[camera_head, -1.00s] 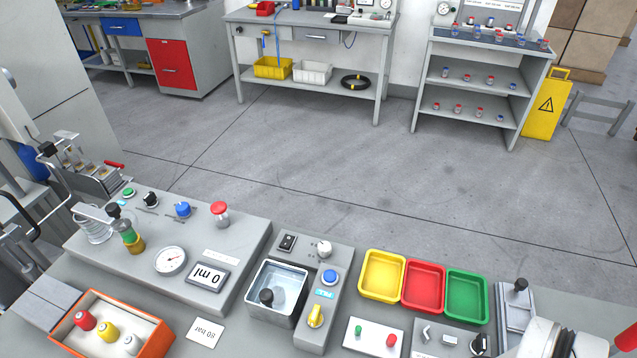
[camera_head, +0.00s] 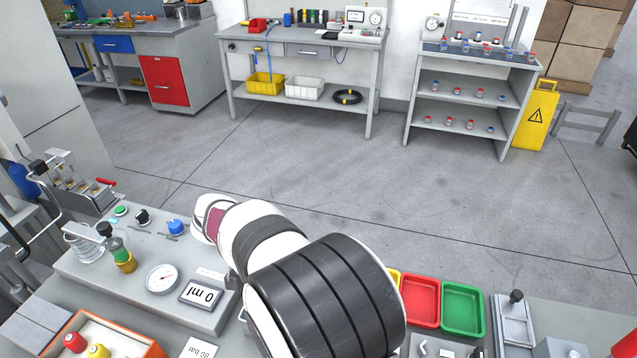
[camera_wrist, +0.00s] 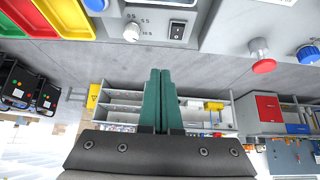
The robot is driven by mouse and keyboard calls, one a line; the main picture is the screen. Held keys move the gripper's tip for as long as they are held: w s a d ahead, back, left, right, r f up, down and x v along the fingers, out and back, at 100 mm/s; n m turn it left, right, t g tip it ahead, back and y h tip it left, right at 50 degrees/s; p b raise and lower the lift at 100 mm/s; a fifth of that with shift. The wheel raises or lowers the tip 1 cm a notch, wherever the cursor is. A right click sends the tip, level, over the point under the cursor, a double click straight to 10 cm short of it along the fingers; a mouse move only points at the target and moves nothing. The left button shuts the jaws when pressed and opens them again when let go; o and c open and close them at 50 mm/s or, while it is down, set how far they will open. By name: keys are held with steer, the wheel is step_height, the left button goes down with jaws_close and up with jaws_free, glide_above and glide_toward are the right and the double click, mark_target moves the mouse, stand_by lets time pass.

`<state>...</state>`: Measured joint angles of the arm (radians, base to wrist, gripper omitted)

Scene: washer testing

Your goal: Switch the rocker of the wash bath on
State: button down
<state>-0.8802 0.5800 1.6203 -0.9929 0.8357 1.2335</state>
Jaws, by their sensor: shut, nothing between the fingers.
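The black rocker (camera_wrist: 177,31) is near the top of the wrist view, on the front of the grey wash bath unit (camera_wrist: 150,28). A white round knob (camera_wrist: 131,32) is beside it on the left. I cannot tell which way the rocker is tipped. My gripper (camera_wrist: 160,70) has its two green fingers side by side, shut and empty. In the wrist view the fingertips lie below the rocker and appear apart from it. In the head view my arm covers the wash bath, its rocker and the gripper.
Red (camera_head: 421,300) and green (camera_head: 463,309) trays lie right of my arm. A dial gauge (camera_head: 162,279) and a display (camera_head: 202,293) are to the left. Open floor lies beyond the bench.

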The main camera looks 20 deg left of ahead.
steer(key=a, duration=0.1)
steer(key=a+f, duration=0.1)
steer(key=a, duration=0.1)
steer(key=shift+s, duration=0.2)
steer(key=x, duration=1)
steer(key=shift+w+a+f, duration=0.1)
steer(key=shift+w, duration=0.05)
steer(key=f, duration=0.2)
steer(key=shift+s+f, duration=0.35)
steer(key=shift+f, duration=0.55)
